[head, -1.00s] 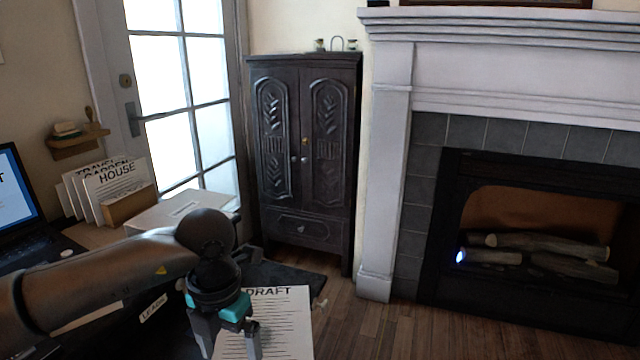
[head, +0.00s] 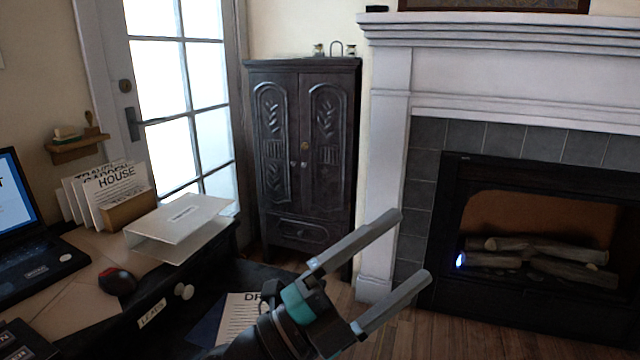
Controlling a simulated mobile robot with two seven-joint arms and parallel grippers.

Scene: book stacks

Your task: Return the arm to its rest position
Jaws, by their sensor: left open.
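My left gripper (head: 415,245) is in the lower middle of the head view. Its two grey fingers are spread wide, point up and to the right, and hold nothing. Its teal and black wrist comes up from the bottom edge. Behind the wrist, a white sheet headed with "DR" (head: 238,318) lies low beside the desk; the gripper hides the rest of it. My right gripper is out of view.
A desk on the left bears a laptop (head: 40,262), a mouse (head: 117,281), a white tray (head: 180,222) and a holder of papers (head: 128,210). A dark cabinet (head: 300,150) and a fireplace (head: 540,230) stand behind. Wooden floor shows at lower right.

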